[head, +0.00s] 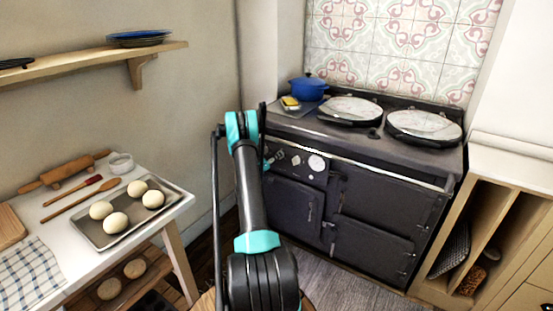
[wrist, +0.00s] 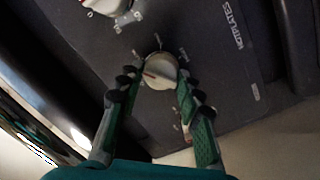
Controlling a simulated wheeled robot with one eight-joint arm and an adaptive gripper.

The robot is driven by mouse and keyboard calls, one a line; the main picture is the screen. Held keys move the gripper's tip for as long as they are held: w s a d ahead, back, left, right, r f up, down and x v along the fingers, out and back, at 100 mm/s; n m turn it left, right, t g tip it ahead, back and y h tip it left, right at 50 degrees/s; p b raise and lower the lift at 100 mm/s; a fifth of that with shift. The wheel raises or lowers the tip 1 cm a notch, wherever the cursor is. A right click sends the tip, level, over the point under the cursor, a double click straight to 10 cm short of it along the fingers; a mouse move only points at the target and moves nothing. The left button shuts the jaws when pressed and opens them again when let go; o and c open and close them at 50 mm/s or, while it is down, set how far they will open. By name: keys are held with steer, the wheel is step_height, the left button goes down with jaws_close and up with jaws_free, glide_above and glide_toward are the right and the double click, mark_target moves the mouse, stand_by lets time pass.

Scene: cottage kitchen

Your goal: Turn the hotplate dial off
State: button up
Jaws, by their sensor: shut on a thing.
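The hotplate dial (wrist: 158,66) is a round, pale knob with a reddish pointer line, on the dark panel next to the printed word HOTPLATES in the wrist view. The pointer line lies toward the left in that view; the small marks around the dial are too blurred to read. My gripper (wrist: 157,82) has its green fingers on either side of the dial and is shut on it. In the head view, my arm reaches to the left end of the range's front panel, and the fingers are mostly hidden.
A second knob (wrist: 106,5) sits at the top of the wrist view. The dark range (head: 375,205) has two round lids and a blue pot (head: 308,87) on top. A table with a dough tray (head: 95,236) stands at left. Floor shows before the range.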

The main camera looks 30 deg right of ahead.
steer(key=n, duration=1.1)
steer(key=shift+a+f+n+t, duration=0.15)
steer(key=shift+f+n+t, duration=0.15)
steer(key=shift+t, duration=0.1)
stand_by(0.3)
steer(key=o, duration=1.1)
steer(key=shift+o, duration=0.2)
